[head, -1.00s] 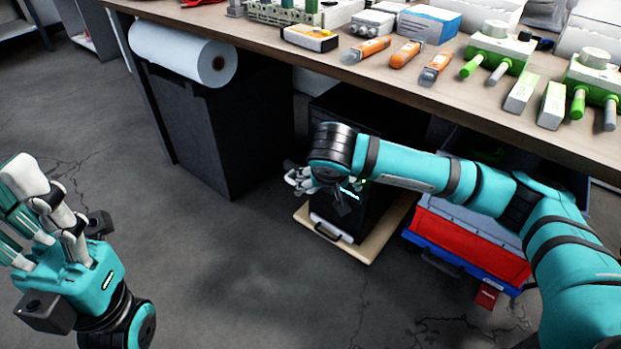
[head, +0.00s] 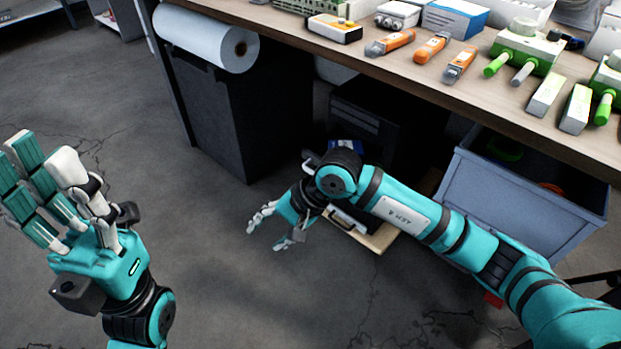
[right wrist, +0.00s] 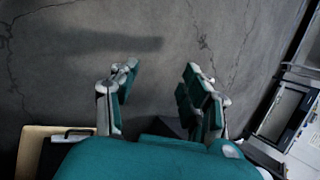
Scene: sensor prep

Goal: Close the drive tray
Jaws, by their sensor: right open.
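A black tower unit (head: 385,125) stands under the workbench. In front of it, on a light wooden board (head: 383,238), is a pale front piece with a black handle (head: 345,222); my right arm partly covers it. I cannot tell for sure which part is the drive tray or how far out it stands. My right gripper (head: 268,232) is open and empty, over the floor left of the board. In the right wrist view its fingers (right wrist: 160,88) are apart with only floor between them. My left gripper (head: 52,190) is raised at the left, fingers spread and empty, far from the tower.
The workbench (head: 395,62) overhangs the tower and carries several tools. A black cabinet (head: 215,120) with a paper roll (head: 205,38) is on the left. A grey-blue bin (head: 520,205) stands right of the tower. The floor (head: 250,290) in front is clear.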

